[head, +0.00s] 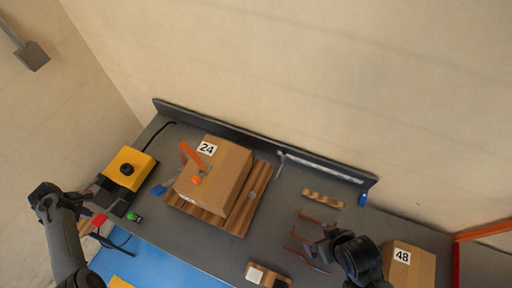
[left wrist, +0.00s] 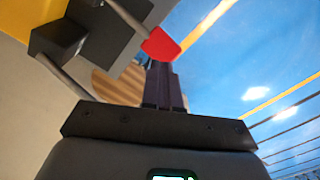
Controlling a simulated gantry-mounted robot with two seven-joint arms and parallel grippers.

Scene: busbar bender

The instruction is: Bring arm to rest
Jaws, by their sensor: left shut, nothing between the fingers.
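My left gripper (left wrist: 162,78) is shut and empty, its dark fingers together in the left wrist view. A red-tipped lever (left wrist: 160,45) of the bender is close to the fingertips; I cannot tell if they touch. In the head view my left arm is at the lower left, beside the yellow and black bender (head: 128,168) and its red handle (head: 98,220). My right arm comes in at the bottom right over the bench; its fingers are too small and dark to read.
The grey bench (head: 205,250) holds a box marked 24 (head: 228,168) on a wooden board (head: 243,212), with an orange tool (head: 192,157) on it. Copper strips (head: 323,198) lie right of it, near a box marked 48 (head: 408,268). A raised rail runs along the back.

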